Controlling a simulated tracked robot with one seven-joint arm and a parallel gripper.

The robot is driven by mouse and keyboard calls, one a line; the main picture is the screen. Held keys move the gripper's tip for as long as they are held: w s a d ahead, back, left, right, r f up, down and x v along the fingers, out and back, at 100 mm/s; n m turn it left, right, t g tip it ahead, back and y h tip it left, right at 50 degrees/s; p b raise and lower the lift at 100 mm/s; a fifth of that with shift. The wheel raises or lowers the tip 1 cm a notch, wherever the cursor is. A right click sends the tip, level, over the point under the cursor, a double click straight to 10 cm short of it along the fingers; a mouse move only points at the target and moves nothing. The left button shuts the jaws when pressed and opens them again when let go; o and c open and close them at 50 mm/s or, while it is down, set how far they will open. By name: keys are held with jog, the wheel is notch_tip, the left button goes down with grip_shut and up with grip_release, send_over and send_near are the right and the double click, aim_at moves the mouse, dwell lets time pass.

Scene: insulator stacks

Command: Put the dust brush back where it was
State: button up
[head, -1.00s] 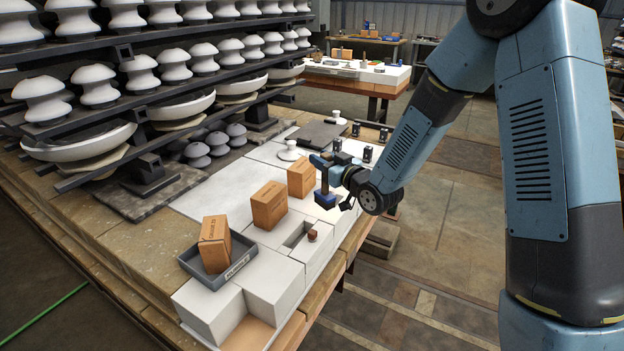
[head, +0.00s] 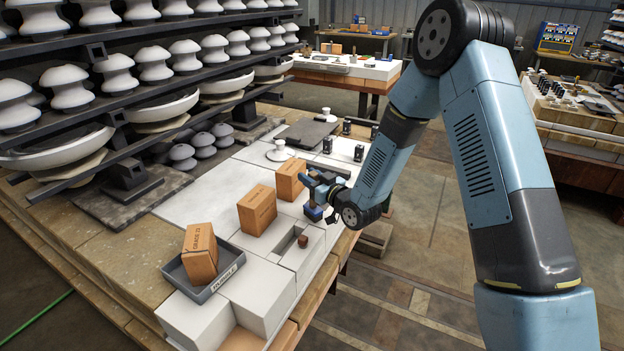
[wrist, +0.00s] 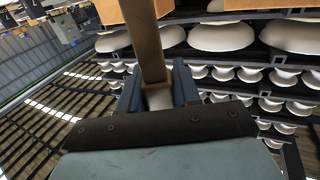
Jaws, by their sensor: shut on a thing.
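My gripper (head: 316,194) is shut on the dust brush, above the right side of the white block area. The dust brush's dark blue lower end (head: 313,213) hangs below the jaws in the head view. Its tan-brown handle (wrist: 146,40) stands between my two blue fingers in the wrist view. The brush looks roughly upright and just right of the farthest orange box (head: 290,180). Whether its lower end touches the surface I cannot tell.
Nearer stand a second orange box (head: 257,211) and a third box (head: 199,252) tilted in a grey labelled tray (head: 172,272). A small brown piece (head: 303,241) sits by a slot in the white blocks. Small black blocks (head: 358,153) stand beyond. Insulator racks (head: 120,100) fill the left.

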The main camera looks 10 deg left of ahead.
jog(key=shift+a+f, duration=0.1)
jog(key=shift+f, duration=0.1)
jog(key=o, duration=1)
jog(key=shift+f, duration=0.1)
jog(key=shift+o, duration=0.2)
jog(key=v, duration=1.2)
